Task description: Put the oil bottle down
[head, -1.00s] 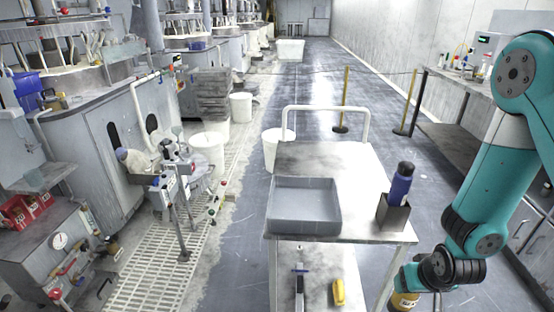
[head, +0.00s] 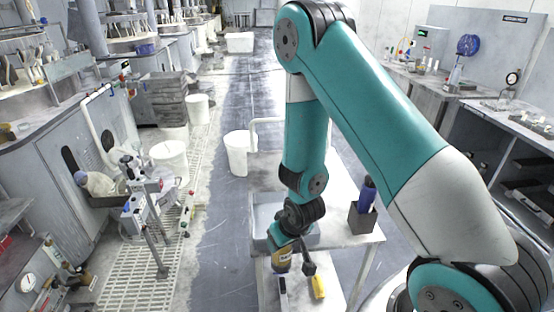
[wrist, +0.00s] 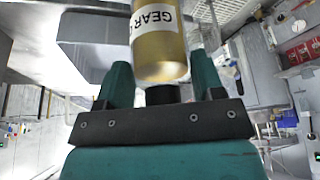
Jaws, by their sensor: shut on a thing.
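The oil bottle (wrist: 160,52) is amber with a white label reading "GEAR" in the wrist view. My gripper (wrist: 158,78) is shut on it, with one teal finger on each side. In the head view the bottle (head: 281,264) hangs below my wrist, in front of the near side of the metal cart (head: 345,238). The bottle's upper part is cut off in the wrist view. Whether its base touches anything cannot be told.
A grey tray (head: 263,213) on the cart is partly hidden by my arm. A blue bottle (head: 368,192) stands in a holder (head: 361,219) at the cart's right. A yellow object (head: 318,287) lies on the lower shelf. White buckets (head: 237,154) stand beyond, left.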

